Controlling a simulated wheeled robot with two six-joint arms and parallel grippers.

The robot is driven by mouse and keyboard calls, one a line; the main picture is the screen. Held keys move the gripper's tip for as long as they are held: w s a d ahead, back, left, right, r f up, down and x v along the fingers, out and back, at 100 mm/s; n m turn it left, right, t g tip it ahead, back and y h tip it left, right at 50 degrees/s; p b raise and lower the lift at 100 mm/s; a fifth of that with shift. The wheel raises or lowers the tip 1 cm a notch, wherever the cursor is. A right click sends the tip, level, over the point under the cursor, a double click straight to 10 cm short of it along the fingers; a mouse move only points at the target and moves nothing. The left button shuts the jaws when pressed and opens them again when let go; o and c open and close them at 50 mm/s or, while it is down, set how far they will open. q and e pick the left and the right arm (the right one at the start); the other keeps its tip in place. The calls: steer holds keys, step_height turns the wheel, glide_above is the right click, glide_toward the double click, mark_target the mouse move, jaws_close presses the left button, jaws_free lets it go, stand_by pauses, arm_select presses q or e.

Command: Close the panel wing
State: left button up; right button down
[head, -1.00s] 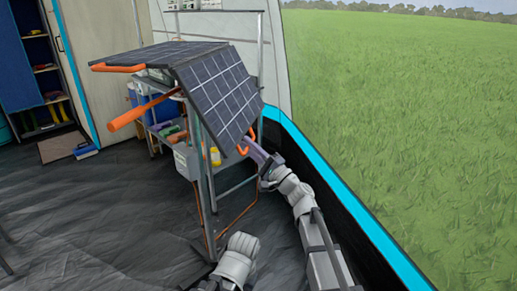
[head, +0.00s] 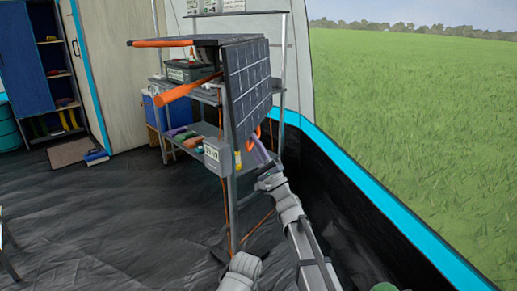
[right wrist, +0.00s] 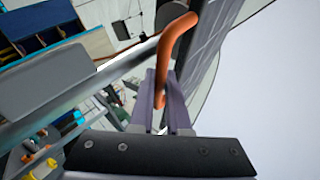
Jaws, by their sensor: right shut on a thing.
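The panel wing (head: 252,85) is a dark, gridded solar panel hinged at the edge of a flat top panel (head: 185,42). It hangs steeply down on the right side of the rack. An orange handle (right wrist: 177,42) sits at its lower edge, and it also shows small in the head view (head: 257,133). My right gripper (head: 259,147) is at that lower edge. In the right wrist view my right gripper (right wrist: 161,88) is shut on the orange handle, with the wing (right wrist: 207,42) just to its right. My left gripper is not in view.
A metal shelf rack (head: 190,140) stands under the panels, with a grey box (head: 217,155) on its front. A thick orange handle (head: 187,88) juts out to the left. The tent wall with its blue strip (head: 345,165) runs close on the right. The dark floor (head: 110,220) is open at left.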

steer(key=shift+w+a, duration=0.1)
steer(key=shift+a, duration=0.25)
steer(key=c, duration=0.9)
jaws_free()
steer(key=shift+a+f, duration=0.1)
steer(key=shift+s+d+f+b, duration=0.25)
steer(key=shift+d+f+b, duration=0.1)
steer(key=shift+b, duration=0.1)
steer(key=b+v, duration=0.5)
steer(key=v, duration=0.2)
steer(key=shift+a, duration=0.1)
